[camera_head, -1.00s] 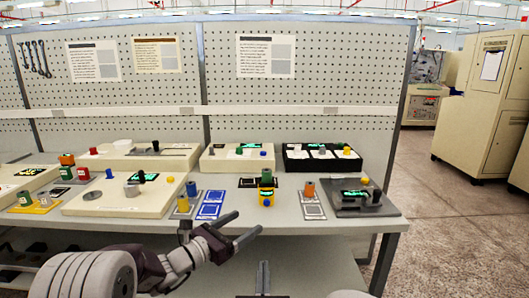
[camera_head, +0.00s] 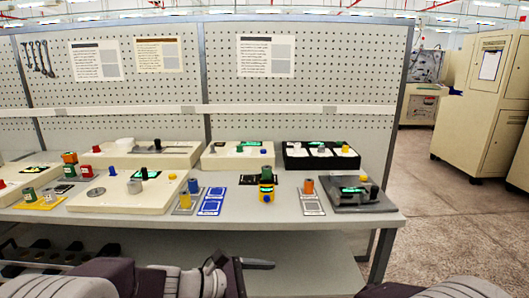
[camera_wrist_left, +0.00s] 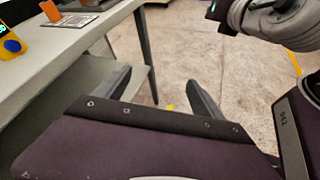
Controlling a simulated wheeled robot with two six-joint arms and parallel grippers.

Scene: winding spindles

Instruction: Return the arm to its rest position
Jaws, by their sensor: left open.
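My left arm comes in along the bottom left of the head view. Its gripper (camera_head: 262,264) is low in front of the bench (camera_head: 330,214), below the top and clear of it; one finger shows there. Part of my right arm (camera_head: 432,290) shows at the bottom edge of the head view. A grey section of it (camera_wrist_left: 280,18) also shows at the top right of the left wrist view. My right gripper is out of view.
A lower shelf (camera_head: 310,262) lies underneath. Open floor (camera_head: 450,240) lies to the right.

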